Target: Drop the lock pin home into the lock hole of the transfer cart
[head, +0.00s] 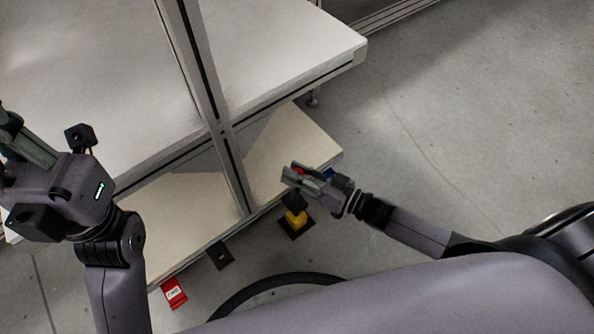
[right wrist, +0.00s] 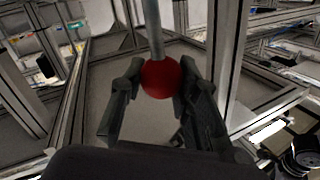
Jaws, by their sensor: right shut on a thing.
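My right gripper (head: 297,176) is shut on the red ball knob of the lock pin (head: 298,168), beside the lower shelf corner. In the right wrist view, the red knob (right wrist: 161,77) sits between both fingers. The grey pin shaft runs from it to the top of that picture. In the head view the shaft is hidden. A yellow block (head: 296,217) on a dark base stands just below the gripper in the picture. I cannot make out the lock hole or tell which part is the transfer cart. My left gripper (head: 22,140) is at the left edge, its jaw gap unclear.
A metal-framed rack has a pale upper top (head: 290,40) and a lower shelf (head: 180,215), with an upright post (head: 232,165) near my right gripper. A black bracket (head: 219,255) and a red label (head: 174,293) are at the lower edge. Floor on the right is clear.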

